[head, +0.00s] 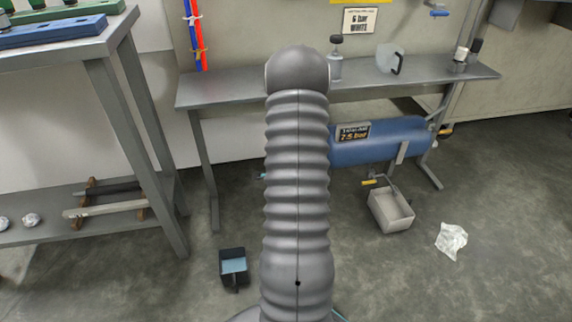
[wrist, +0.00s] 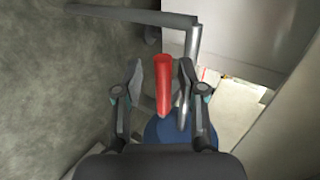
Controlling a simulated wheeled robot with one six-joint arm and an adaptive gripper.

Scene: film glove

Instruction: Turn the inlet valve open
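In the wrist view my gripper (wrist: 161,85) is open, with one finger on each side of a red bar (wrist: 163,85) that looks like a valve lever. A gap shows on the left of the bar; on the right the finger is close to it, and I cannot tell whether they touch. A blue rounded surface (wrist: 168,132), apparently the tank's end, lies beyond my gripper. In the head view the blue tank (head: 375,142) lies under the bench. My arm hides its left end, and my gripper and the inlet valve are not visible there.
A grey metal leg and rail (wrist: 130,15) stand close beyond the fingers. The steel bench (head: 440,77) is above the tank. A catch box (head: 390,210), crumpled paper (head: 451,241) and a dustpan (head: 233,264) lie on the floor. A workbench (head: 105,75) stands at left.

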